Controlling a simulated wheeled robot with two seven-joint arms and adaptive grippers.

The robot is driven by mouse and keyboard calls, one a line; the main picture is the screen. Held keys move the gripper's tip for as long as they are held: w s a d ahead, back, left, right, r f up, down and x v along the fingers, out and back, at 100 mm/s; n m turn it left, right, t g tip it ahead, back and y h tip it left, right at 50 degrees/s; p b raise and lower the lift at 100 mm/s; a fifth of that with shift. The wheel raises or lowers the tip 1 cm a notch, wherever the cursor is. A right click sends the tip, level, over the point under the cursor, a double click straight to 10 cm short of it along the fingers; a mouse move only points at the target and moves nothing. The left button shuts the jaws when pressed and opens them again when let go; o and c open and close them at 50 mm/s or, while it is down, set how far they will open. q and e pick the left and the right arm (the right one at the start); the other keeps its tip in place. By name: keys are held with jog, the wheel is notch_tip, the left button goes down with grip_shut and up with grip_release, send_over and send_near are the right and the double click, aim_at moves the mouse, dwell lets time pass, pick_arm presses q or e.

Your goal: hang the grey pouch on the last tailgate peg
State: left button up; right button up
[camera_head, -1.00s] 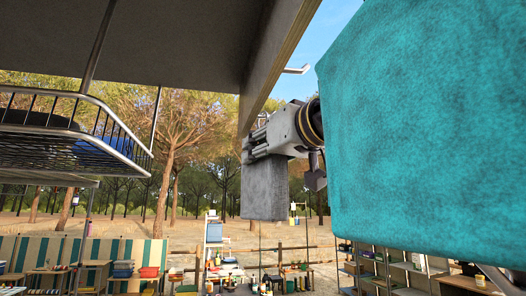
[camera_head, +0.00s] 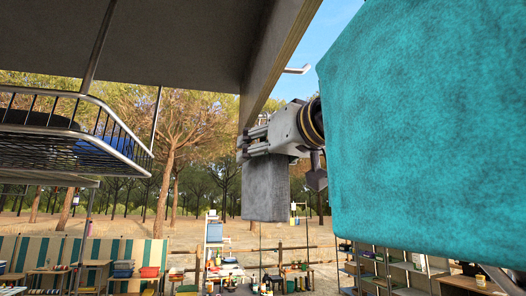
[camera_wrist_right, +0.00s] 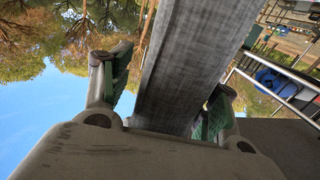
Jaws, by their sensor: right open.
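The grey pouch (camera_head: 265,187) hangs upright just below the tailgate's edge in the head view. My right gripper (camera_head: 243,143) is at its top edge, with its fingers spread. In the right wrist view the pouch (camera_wrist_right: 190,65) passes between the two green-padded fingers (camera_wrist_right: 163,90), with a clear gap to the left finger; contact at the right finger is unclear. The peg behind the pouch is hidden by the gripper. A bare pale peg (camera_head: 297,70) juts from the tailgate (camera_head: 262,75) nearer to me. My left gripper is out of view.
A large teal cloth-like item (camera_head: 425,130) hangs close at the right and covers much of the view. A wire basket (camera_head: 75,140) is at the left under the dark tailgate panel. Stalls and shelves stand far below. Air below the pouch is free.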

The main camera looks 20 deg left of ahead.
jog(key=v, duration=1.1)
jog(key=shift+s+d, duration=0.3)
dwell(0.5)
